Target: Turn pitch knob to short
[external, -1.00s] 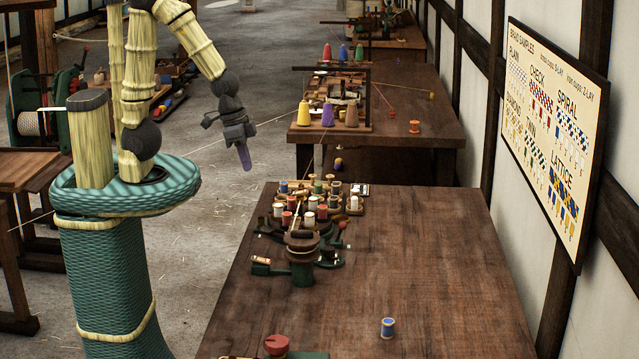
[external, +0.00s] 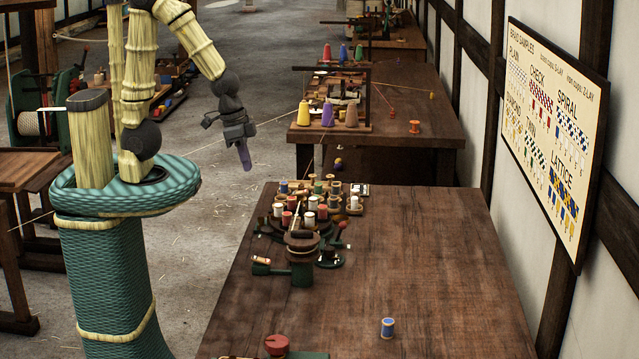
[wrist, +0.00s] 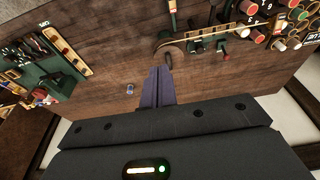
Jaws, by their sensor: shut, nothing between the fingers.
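A red round knob (external: 277,344) sits on a green base at the near left edge of the front table, partly cut off by the picture's bottom. In the wrist view, a red knob (wrist: 40,93) shows on a green unit at the left. I cannot read any pitch or short marking, so I cannot tell for sure that this is the pitch knob. My gripper (external: 247,168) hangs beside the table's left edge, well apart from the knob. Its purple fingers (wrist: 158,82) are together in the wrist view, with nothing between them.
A braiding device (external: 302,250) with several thread spools and a red-tipped lever stands at the table's far left. A blue spool (external: 387,328) stands alone near the front. The table's middle and right (external: 430,260) are clear. A sample board (external: 555,135) hangs on the right wall.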

